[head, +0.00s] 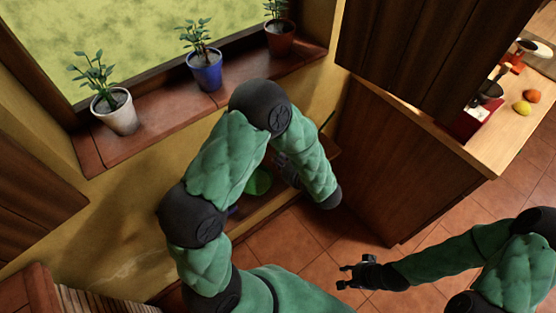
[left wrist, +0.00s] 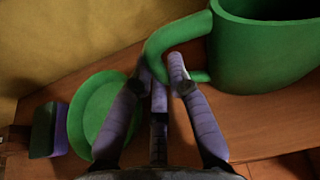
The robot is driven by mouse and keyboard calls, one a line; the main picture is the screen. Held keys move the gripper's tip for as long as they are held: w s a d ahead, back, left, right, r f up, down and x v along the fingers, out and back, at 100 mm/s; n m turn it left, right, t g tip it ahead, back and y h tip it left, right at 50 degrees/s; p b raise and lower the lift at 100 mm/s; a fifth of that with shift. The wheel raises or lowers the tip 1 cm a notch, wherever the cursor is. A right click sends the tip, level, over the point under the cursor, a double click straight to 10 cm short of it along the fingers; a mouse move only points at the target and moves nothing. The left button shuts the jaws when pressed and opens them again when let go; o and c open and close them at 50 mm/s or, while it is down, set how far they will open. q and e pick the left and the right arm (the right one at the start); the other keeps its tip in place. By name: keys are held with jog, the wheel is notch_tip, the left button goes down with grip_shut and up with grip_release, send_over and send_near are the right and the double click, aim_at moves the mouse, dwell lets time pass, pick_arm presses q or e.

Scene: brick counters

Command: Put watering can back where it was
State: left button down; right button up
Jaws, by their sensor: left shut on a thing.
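The green watering can (left wrist: 262,50) stands at the upper right of the left wrist view, seemingly upright on a wooden shelf (left wrist: 275,118). Its top and right side are cut off by the frame. My left gripper (left wrist: 164,68) is shut on the can's curved handle. In the head view my left gripper (head: 287,170) is low by the wall under the window, and my forearm hides the can. My right gripper (head: 344,277) is open and empty above the tiled floor.
A green saucer (left wrist: 95,112) and a small purple and green block (left wrist: 45,130) lie left of my left fingers. Potted plants stand on the windowsill: white pot (head: 115,112), blue pot (head: 205,72), brown pot (head: 280,38). A wooden counter (head: 480,145) is at right.

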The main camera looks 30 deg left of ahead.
pick_arm(q)
jog(key=c, duration=1.2)
grip_release()
jog(key=p+v, duration=0.4)
jog(key=v, duration=0.7)
jog(key=s+d+f+n+g+h, duration=0.2)
jog(key=s+f+n+g+h, duration=0.3)
jog(key=s+f, duration=0.35)
jog(key=s+d+f+n+g+h, duration=0.35)
jog(key=s+f+g+h, duration=0.2)
jog(key=s+f, duration=0.3)
jog(key=d+f+n+t+h, duration=0.1)
jog(key=d+f+n+h, duration=0.2)
jog(key=d+n+h, duration=0.35)
jog(key=w+a+f+n+t, duration=0.1)
jog(key=w+n, duration=0.1)
jog(key=n, duration=0.1)
jog(key=w+a+f+n+t, duration=0.1)
jog(key=a+n+t, duration=0.1)
jog(key=n, duration=0.1)
jog(key=w+a+f+n+t, duration=0.1)
jog(key=w+n, duration=0.1)
jog(key=n, duration=0.1)
jog(key=shift+w+a+t+y, duration=0.2)
jog(key=shift+w+t+y, duration=0.05)
jog(key=shift+w+y, duration=0.15)
